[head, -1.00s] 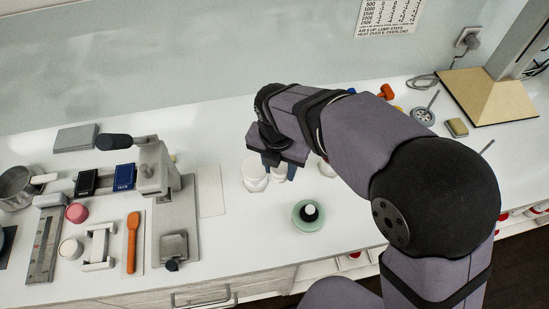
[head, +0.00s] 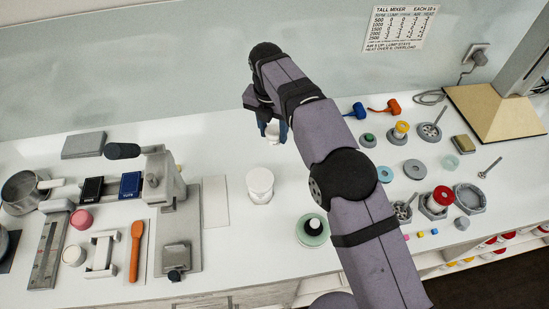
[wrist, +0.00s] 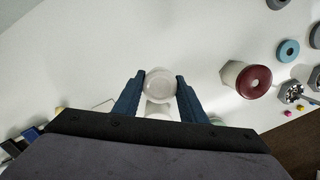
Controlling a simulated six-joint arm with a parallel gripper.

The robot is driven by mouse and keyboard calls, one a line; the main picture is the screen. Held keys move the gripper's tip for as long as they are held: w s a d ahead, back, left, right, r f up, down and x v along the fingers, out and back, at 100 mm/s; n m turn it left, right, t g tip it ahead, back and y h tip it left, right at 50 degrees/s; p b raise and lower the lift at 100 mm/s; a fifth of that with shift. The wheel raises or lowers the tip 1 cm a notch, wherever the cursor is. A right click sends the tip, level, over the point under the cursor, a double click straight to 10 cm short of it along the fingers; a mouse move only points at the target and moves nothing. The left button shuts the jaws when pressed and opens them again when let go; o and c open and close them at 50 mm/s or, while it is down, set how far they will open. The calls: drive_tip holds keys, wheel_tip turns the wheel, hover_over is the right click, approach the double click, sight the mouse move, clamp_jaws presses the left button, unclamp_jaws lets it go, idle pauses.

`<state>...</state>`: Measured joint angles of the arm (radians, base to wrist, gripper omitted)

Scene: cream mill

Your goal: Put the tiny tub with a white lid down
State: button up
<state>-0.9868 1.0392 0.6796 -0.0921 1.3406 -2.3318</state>
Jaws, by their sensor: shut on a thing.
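My gripper (head: 271,127) is shut on the tiny tub with a white lid (head: 273,136), toward the back of the bench. In the wrist view the tub's pale round lid (wrist: 160,84) sits between the two blue fingers (wrist: 159,77). The tub looks held clear of the white bench top (head: 225,150), but its exact height is hard to tell. A larger white tub (head: 260,185) stands upright on the bench, nearer the front and apart from the gripper. In the wrist view a white shape (wrist: 158,109) shows just behind the held tub, partly hidden.
A pale mat (head: 215,201) lies left of the larger tub. A green dish (head: 313,230) with a black-topped item stands in front. Rings and parts lie beyond my arm; a clamp device (head: 160,180) stands left.

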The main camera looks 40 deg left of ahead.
drive_tip(key=shift+w+a+f, duration=0.2)
drive_tip(key=shift+w+a, duration=0.15)
drive_tip(key=shift+w, duration=0.4)
drive_tip(key=shift+f+p, duration=1.3)
drive_tip(key=shift+f, duration=3.75)
drive_tip(key=shift+f, duration=0.15)
drive_tip(key=o, duration=1.1)
